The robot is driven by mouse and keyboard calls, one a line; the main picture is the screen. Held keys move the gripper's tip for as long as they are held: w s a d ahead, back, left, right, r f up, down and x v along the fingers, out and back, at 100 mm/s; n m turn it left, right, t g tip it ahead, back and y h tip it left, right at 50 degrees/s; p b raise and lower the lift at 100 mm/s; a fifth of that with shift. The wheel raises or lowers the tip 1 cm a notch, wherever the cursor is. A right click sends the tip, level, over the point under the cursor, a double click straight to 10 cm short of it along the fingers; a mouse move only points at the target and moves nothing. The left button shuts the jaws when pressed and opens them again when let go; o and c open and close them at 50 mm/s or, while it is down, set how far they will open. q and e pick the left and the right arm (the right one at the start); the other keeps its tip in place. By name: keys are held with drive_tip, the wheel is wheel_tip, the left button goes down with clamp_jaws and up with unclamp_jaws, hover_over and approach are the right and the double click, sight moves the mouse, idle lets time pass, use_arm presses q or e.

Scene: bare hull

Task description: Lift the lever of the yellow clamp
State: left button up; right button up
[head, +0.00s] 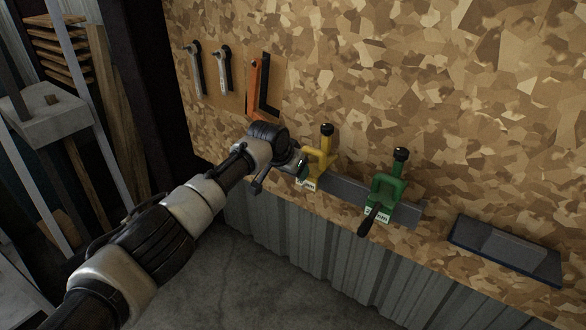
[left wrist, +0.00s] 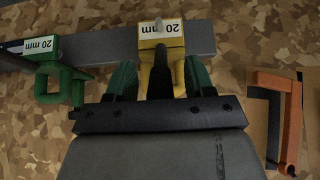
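The yellow clamp (head: 322,160) is fixed on a grey rail against the chipboard wall, with a black knob on top. In the head view my left gripper (head: 299,168) is at its lower left side and hides its lever. In the left wrist view the yellow clamp (left wrist: 158,45) is straight ahead, with a "20 mm" label. Its dark lever (left wrist: 163,75) lies between the two green fingertips of my left gripper (left wrist: 160,84). The fingers are apart, with gaps visible beside the lever. My right gripper is not in view.
A green clamp (head: 388,187) with its black lever pointing down sits to the right on the same grey rail (head: 345,187). Two wrenches (head: 196,68) and an orange-and-black square (head: 259,88) hang at upper left. A dark flat block (head: 507,248) lies at right.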

use_arm(q)
drive_tip(key=shift+s+r, duration=0.1)
drive_tip(key=shift+r, duration=0.05)
drive_tip(key=b+v, duration=0.2)
drive_tip(key=v, duration=0.8)
drive_tip(key=shift+a+r+b, duration=0.15)
drive_tip(key=shift+r+b, duration=0.05)
drive_tip(key=shift+b, duration=0.1)
idle(0.5)
